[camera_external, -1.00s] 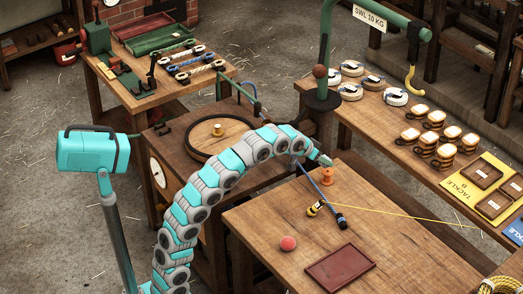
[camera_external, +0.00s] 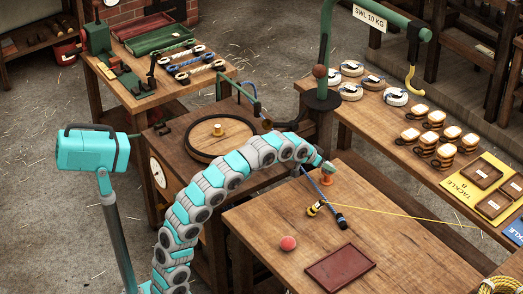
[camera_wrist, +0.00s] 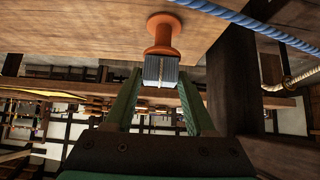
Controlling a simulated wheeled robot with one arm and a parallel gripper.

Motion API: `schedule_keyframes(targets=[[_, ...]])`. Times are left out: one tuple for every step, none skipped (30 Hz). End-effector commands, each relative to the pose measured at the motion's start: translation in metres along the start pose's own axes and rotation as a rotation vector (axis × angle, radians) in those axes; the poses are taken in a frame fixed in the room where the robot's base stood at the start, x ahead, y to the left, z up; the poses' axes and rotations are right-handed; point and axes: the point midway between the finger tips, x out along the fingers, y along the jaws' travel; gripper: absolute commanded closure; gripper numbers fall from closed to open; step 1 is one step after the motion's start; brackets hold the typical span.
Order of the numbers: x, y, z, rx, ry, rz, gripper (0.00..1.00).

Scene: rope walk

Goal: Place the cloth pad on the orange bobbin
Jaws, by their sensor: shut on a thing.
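The orange bobbin (camera_external: 327,179) stands upright at the far left part of the front wooden table. In the wrist view the bobbin (camera_wrist: 163,35) appears upside down, its upper end towards my gripper. My gripper (camera_wrist: 160,78) is shut on the cloth pad (camera_wrist: 151,71), a grey ribbed piece with a pale stripe. The pad overlaps the bobbin's upper end in this view; whether they touch, I cannot tell. In the external view my gripper (camera_external: 327,167) is right over the bobbin, and the pad cannot be made out there.
A red ball (camera_external: 288,243) and a dark red tray (camera_external: 340,267) lie nearer the front. The table's right part is mostly clear.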

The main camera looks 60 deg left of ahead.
Motion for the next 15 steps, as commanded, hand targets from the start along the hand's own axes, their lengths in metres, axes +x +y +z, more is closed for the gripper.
schedule_keyframes(targets=[[0.0014,0.0001,0.0016,0.000,-0.001,0.000,1.00],[0.0021,0.0000,0.0023,0.000,-0.001,0.000,1.00],[0.0021,0.0000,0.0023,0.000,-0.001,0.000,0.43],[0.0019,-0.0001,0.0020,0.000,-0.001,0.000,0.40],[0.0018,0.0000,0.0019,0.000,-0.001,0.000,0.36],[0.0018,-0.0001,0.0019,0.000,-0.001,0.000,0.32],[0.0017,0.0000,0.0018,0.000,-0.001,0.000,0.28],[0.0017,0.0000,0.0018,0.000,-0.001,0.000,0.25],[0.0017,-0.0001,0.0018,0.000,-0.001,0.000,0.21],[0.0017,-0.0001,0.0018,0.000,-0.001,0.000,0.17],[0.0017,-0.0001,0.0018,0.000,-0.001,0.000,0.15],[0.0017,-0.0001,0.0018,0.000,-0.001,0.000,0.15],[0.0017,0.0000,0.0018,0.000,-0.001,0.000,0.15],[0.0017,0.0000,0.0018,0.000,-0.001,0.000,0.15],[0.0017,0.0000,0.0018,0.000,-0.001,0.000,0.15]])
